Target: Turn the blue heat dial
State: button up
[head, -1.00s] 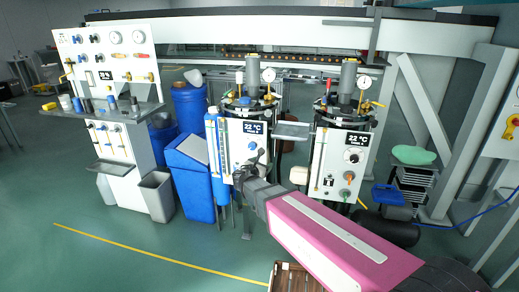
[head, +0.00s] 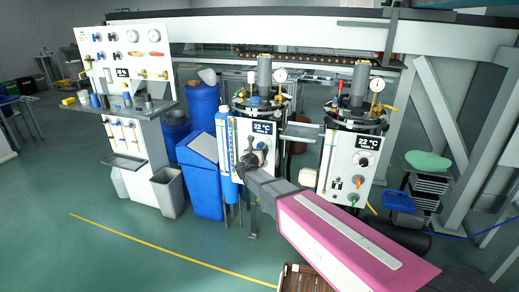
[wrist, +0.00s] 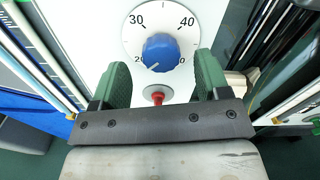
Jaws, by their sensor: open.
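The blue heat dial (wrist: 161,52) is a round ridged knob on a white scale plate marked 20, 30 and 40, in the wrist view. Its white pointer line points to the lower left, near 20. My gripper (wrist: 160,78) is open, with one green finger on each side just below the dial. The fingers appear apart from the knob. In the head view my gripper (head: 248,160) is at the front of the left panel unit (head: 263,141), which shows 22 °C. The dial is mostly hidden there behind the gripper.
A small red knob (wrist: 157,97) sits below the dial, between my fingers. A second unit (head: 342,160) with a 22 °C display stands to the right. Blue bins (head: 201,180) stand to the left. A wooden crate (head: 292,279) is on the floor in front.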

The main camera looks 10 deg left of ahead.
jog(key=shift+w+d, duration=0.1)
jog(key=shift+w, duration=0.9)
jog(key=c, duration=0.9)
